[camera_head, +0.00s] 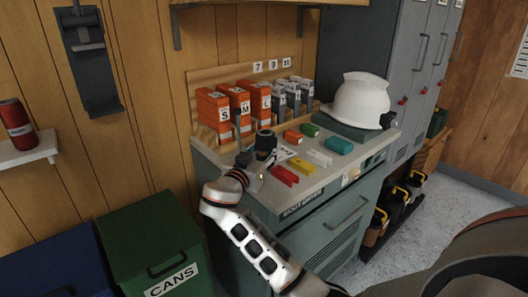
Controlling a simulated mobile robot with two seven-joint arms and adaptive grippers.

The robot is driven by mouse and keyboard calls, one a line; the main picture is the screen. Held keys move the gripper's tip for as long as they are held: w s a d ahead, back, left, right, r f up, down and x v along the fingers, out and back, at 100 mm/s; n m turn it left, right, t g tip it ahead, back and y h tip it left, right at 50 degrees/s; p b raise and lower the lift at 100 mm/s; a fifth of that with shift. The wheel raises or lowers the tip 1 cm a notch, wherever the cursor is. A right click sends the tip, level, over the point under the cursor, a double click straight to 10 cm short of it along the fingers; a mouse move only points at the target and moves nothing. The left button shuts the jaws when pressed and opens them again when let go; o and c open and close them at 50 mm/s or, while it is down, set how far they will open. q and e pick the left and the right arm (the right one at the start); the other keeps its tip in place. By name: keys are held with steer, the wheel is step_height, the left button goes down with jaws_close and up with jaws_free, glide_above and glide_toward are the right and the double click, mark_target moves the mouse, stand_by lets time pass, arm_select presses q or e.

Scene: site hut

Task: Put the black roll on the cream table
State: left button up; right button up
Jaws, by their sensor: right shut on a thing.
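My right gripper (257,164) is at the front left edge of the pale top of a grey-green cabinet (345,172). It is shut on a dark round thing, which looks like the black roll (265,141). The roll shows just above the gripper, in front of the orange boxes. I cannot tell whether it touches the cabinet top. No separate cream table is clear in view; this pale top is the nearest match. My left gripper is not in view.
Red, yellow, white, teal, green and orange blocks lie on the top. Orange boxes (240,103) and grey boxes stand behind. A white helmet (360,100) sits at the back right. A green CANS bin (150,240) stands left. Free room on the top is small.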

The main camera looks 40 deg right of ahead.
steer(key=shift+f, duration=0.2)
steer(key=shift+f, duration=0.15)
steer(key=o, duration=1.2)
